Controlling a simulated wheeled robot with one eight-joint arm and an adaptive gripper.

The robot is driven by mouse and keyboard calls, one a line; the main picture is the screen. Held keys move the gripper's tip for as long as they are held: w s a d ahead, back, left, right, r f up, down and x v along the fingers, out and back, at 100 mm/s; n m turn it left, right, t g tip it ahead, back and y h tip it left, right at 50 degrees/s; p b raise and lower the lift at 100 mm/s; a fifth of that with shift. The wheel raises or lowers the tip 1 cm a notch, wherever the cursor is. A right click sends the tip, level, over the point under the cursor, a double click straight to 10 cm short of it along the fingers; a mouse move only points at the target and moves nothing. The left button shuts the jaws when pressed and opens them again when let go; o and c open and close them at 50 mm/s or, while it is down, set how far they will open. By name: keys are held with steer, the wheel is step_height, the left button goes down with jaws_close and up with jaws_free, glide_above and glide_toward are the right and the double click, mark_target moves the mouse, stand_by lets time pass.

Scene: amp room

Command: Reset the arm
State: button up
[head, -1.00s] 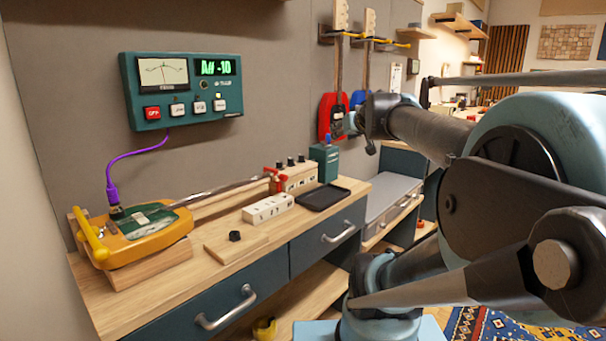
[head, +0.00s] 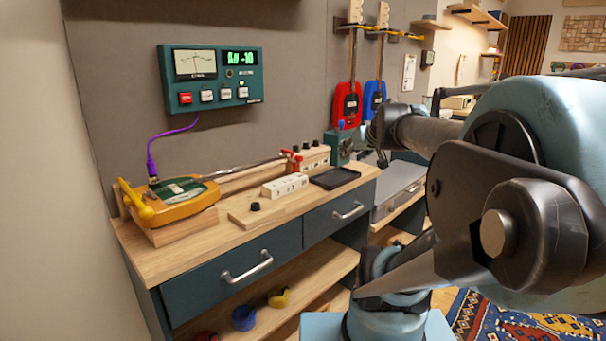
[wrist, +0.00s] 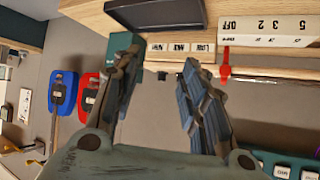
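My gripper (wrist: 162,60) shows in the wrist view with its two ribbed fingers spread apart and nothing between them. In the head view my arm crosses the right side, and its far end is near the green box at the bench's right end; the fingers are hard to make out there. The wrist picture is turned over, with the bench edge at its top. The dark tray (wrist: 155,14) and the white numbered block (wrist: 270,28) lie beyond the fingertips.
The wooden bench (head: 160,258) holds a yellow guitar-shaped device (head: 180,205), a white block (head: 284,186) and a dark tray (head: 335,178). A green meter panel (head: 212,78) hangs above. Red (head: 345,105) and blue (head: 374,98) guitars hang on the wall. Patterned rug (head: 520,328) lies right.

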steer(key=s+d+f+m+g+h, duration=0.2)
steer(key=s+f+g, duration=0.6)
steer(key=s+f, duration=1.3)
steer(key=shift+d+f+h, duration=0.2)
steer(key=shift+d+h, duration=0.4)
steer(key=shift+d, duration=0.15)
steer(key=shift+s, duration=0.1)
steer(key=shift+w+f+g, duration=0.2)
steer(key=shift+w+g, duration=0.1)
steer(key=shift+w, duration=0.15)
